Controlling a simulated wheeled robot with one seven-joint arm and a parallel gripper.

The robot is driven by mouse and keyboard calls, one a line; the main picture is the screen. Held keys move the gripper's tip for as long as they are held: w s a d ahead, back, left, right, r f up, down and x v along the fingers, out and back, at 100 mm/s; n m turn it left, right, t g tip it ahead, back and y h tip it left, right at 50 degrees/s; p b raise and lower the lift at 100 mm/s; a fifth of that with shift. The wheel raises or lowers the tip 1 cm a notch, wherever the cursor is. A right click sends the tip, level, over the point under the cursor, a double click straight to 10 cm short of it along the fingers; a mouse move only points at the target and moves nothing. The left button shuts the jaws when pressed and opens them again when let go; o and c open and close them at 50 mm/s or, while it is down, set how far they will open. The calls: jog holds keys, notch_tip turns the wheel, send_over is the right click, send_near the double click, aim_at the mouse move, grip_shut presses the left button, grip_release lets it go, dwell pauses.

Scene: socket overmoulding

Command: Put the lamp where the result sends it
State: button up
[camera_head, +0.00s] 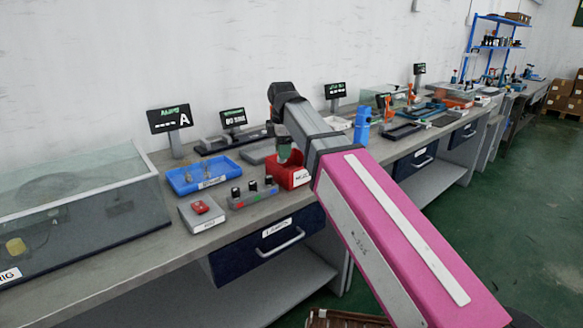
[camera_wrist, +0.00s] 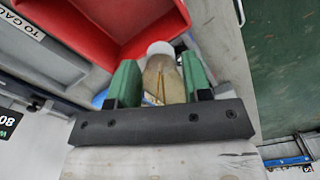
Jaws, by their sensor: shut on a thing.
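My gripper (camera_wrist: 160,80) is shut on a small lamp (camera_wrist: 164,82). The lamp has a clear bulb-like body and a whitish end, and it sits between the green fingers. In the head view my gripper (camera_head: 286,158) hangs just over the red bin (camera_head: 295,178) on the bench; the lamp cannot be made out there. The red bin (camera_wrist: 95,22) also shows in the wrist view, close beyond the lamp's whitish end. A screen (camera_head: 170,118) on the bench shows a large letter A.
A blue tray (camera_head: 228,165) with small parts stands left of the red bin. In front are a button box (camera_head: 253,194) and a grey block with a red part (camera_head: 201,216). A glass-sided case (camera_head: 85,205) fills the bench's left end. Another screen (camera_head: 232,117) stands behind.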

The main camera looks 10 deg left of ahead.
jog(key=w+f, duration=0.1)
jog(key=w, duration=0.1)
jog(key=w+d+f, duration=0.1)
jog(key=w+f, duration=0.1)
jog(key=w+d+f, duration=0.1)
jog(key=w, duration=0.1)
jog(key=shift+w+f, duration=0.15)
jog(key=shift+w, duration=0.2)
jog(key=shift+f, duration=2)
jog(key=shift+f, duration=0.1)
jog(key=o, duration=0.9)
notch_tip(320, 180, up, 12)
